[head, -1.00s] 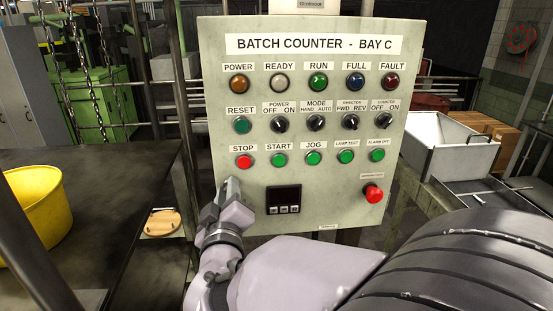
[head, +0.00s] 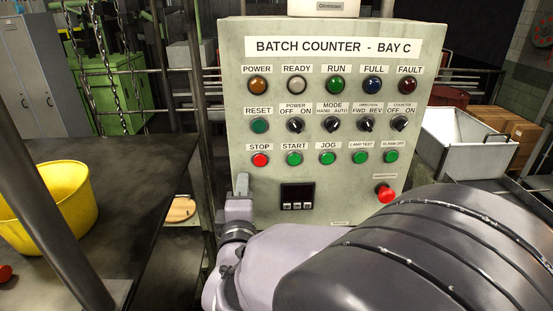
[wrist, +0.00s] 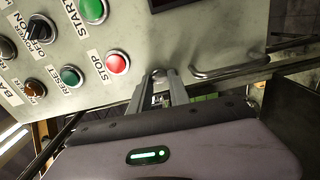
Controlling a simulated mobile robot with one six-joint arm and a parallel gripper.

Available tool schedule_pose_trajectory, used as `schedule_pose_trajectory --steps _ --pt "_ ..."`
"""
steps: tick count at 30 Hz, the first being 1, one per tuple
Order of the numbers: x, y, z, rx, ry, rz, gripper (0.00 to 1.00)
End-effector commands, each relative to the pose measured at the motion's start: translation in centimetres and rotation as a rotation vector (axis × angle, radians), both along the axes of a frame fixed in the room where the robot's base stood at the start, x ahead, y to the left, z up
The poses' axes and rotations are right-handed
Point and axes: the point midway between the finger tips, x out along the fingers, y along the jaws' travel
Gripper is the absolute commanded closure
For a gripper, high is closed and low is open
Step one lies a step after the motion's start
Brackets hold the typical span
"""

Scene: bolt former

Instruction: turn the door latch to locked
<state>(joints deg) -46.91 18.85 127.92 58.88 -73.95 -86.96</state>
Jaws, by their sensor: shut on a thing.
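The batch counter cabinet (head: 330,230) stands in front of me, its door face toward me. My gripper (head: 241,184) is at the lower left edge of that face, left of the small black display. In the wrist view my gripper (wrist: 158,84) has its fingers close together at the panel, near the red STOP button. They are shut on a small part there, the door latch (wrist: 159,73), mostly hidden between the fingertips. Its exact angle cannot be told. In the head view the latch is hidden behind my gripper.
A metal bar handle (wrist: 230,71) is on the panel beside my gripper. The STOP button (head: 260,160) is just above it and a red mushroom button (head: 385,194) to the right. A dark table (head: 130,165) with a yellow bucket (head: 50,205) stands left.

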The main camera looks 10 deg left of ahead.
Motion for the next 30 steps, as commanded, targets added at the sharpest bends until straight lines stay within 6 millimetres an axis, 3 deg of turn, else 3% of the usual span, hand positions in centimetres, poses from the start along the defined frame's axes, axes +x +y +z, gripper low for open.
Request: schedule_pose_trajectory --steps 20,21,24,30 --pt "0.0 0.04 0.04 -0.053 -0.015 0.001 1.0" --pt "0.0 0.04 0.04 -0.053 -0.015 0.001 0.73" --pt "0.0 0.03 0.03 -0.053 -0.014 0.001 0.56" --pt "0.0 0.02 0.0 -0.052 -0.014 0.0 0.56"
